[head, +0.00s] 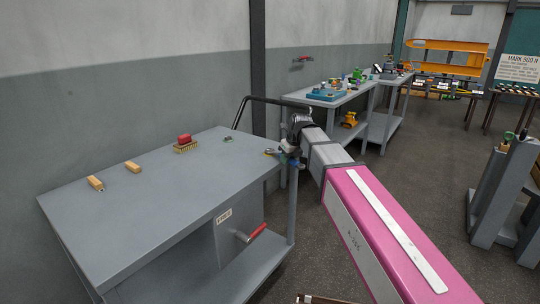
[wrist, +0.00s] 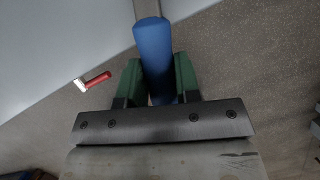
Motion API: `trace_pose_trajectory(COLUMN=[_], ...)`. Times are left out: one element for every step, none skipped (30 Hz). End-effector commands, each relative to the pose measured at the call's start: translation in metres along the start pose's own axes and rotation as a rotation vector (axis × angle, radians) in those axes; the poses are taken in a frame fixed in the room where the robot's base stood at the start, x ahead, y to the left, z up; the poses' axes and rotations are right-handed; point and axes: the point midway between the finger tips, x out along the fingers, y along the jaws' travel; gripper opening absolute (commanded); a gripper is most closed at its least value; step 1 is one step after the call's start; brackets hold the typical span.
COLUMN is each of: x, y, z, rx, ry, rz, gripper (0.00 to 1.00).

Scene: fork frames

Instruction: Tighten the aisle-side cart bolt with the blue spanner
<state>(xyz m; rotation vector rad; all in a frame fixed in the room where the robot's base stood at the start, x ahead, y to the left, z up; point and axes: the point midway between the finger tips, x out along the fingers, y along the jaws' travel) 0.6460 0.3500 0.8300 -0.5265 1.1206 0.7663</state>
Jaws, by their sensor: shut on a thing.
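The blue spanner (wrist: 152,38) shows in the wrist view as a thick blue handle with a grey shank running off the top edge. My gripper (wrist: 158,72) is shut on this handle, with a green finger on each side. In the head view my gripper (head: 292,158) is at the right corner of the grey cart (head: 185,205), by its tabletop edge. The spanner's working end is out of the wrist view, and I cannot make it out clearly in the head view. I cannot pick out the aisle-side bolt; the gripper and arm cover part of that corner.
Two wooden-handled things (head: 132,167) and a red-topped brush (head: 185,143) lie on the cart top. A red-handled lever (head: 250,234) sticks out from the cart's side. A cluttered workbench (head: 335,98) stands behind. The floor (head: 425,200) to the right is open up to a grey stand (head: 497,195).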

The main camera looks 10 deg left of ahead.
Motion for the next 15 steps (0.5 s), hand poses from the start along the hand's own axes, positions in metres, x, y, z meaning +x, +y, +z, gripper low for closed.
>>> trace_pose_trajectory(x=[-0.0002,-0.0002,-0.0002,-0.0002,-0.0002,-0.0001,-0.0001,-0.0001,0.0000,0.0000,0.0000,0.0000,0.0001,0.0001,0.0001], y=[0.0011,0.0016,0.0023,0.0028,0.0033,0.0040,0.0045,0.0051,0.0057,0.0063,0.0068,0.0076,0.0080,0.0086,0.0093], z=[0.0011,0.0011,0.0011,0.0011,0.0012,0.0012,0.0012,0.0013,0.0014,0.0014,0.0015,0.0015,0.0016,0.0017,0.0018], rx=[0.005,0.009,0.014,0.018,0.023,0.028,0.032,0.035,0.041,0.045,0.049,0.054,0.057,0.061,0.067], ry=[-0.003,-0.003,-0.003,-0.003,-0.003,-0.003,-0.003,-0.003,-0.003,-0.003,-0.003,-0.003,-0.003,-0.003,-0.003], rz=[-0.002,-0.003,-0.005,-0.007,-0.008,-0.010,-0.011,-0.013,-0.014,-0.016,-0.017,-0.019,-0.021,-0.023,-0.025], gripper=[0.00,0.00,0.00,0.00,0.00,0.00,0.00,0.00,0.00,0.00,0.00,0.00,0.00,0.00,0.00])
